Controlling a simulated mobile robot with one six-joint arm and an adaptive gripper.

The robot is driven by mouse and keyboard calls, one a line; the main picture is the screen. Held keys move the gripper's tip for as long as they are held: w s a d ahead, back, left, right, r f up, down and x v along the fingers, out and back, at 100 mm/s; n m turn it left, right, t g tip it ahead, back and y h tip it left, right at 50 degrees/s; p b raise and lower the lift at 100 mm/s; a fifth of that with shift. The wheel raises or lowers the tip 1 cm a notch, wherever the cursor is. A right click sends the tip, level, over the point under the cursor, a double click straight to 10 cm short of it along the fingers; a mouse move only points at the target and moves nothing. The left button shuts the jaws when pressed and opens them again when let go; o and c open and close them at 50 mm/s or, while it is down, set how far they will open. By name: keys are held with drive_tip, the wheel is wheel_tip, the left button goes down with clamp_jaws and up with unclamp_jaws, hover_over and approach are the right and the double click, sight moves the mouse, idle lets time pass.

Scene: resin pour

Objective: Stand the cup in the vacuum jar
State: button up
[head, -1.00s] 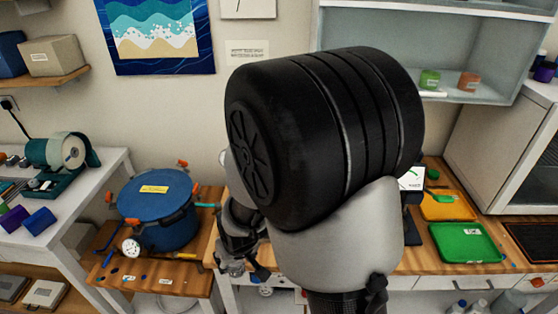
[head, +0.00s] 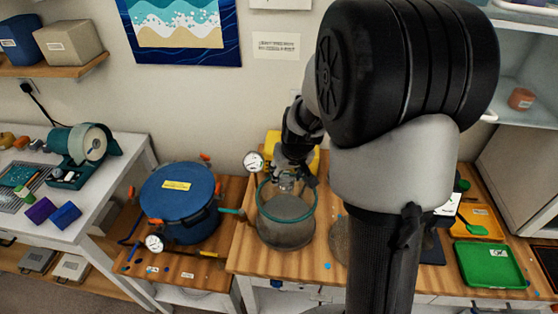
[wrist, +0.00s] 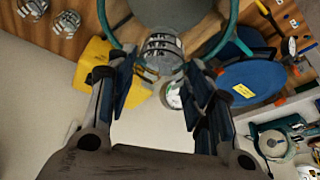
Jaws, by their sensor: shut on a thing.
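The vacuum jar (head: 286,232) is a clear grey jar with a teal rim on the wooden bench, left of my arm. Its teal rim (wrist: 108,22) also shows at the top of the wrist view. My gripper (head: 290,172) is at the jar's mouth, pointing down. In the wrist view my gripper (wrist: 158,82) is shut on a clear cup (wrist: 160,52) with dark markings. The cup overlaps the jar's rim there. I cannot tell whether its base is above or below the rim. The cup is mostly hidden by the fingers in the head view.
A blue pot (head: 178,199) with orange clamps stands left of the jar. A yellow object (wrist: 96,66) and a gauge (head: 253,161) are behind the jar. Several clear cups (wrist: 66,24) stand on the bench. Green (head: 490,264) and orange (head: 478,222) trays lie right of my arm.

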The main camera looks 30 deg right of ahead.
drive_tip(key=shift+s+f+b, duration=0.4)
drive_tip(key=shift+f+b, duration=0.15)
drive_tip(key=shift+f, duration=0.2)
wheel_tip(320, 180, down, 10)
drive_tip(key=b, duration=0.8)
drive_tip(key=shift+w, duration=0.1)
drive_tip(key=shift+f+b, duration=0.45)
drive_tip(key=shift+b, duration=0.1)
drive_tip(key=o, duration=1.1)
drive_tip(key=shift+o, duration=0.2)
wheel_tip(320, 180, up, 13)
drive_tip(key=p, duration=0.9)
drive_tip(key=shift+f, duration=0.1)
drive_tip(key=shift+f, duration=0.1)
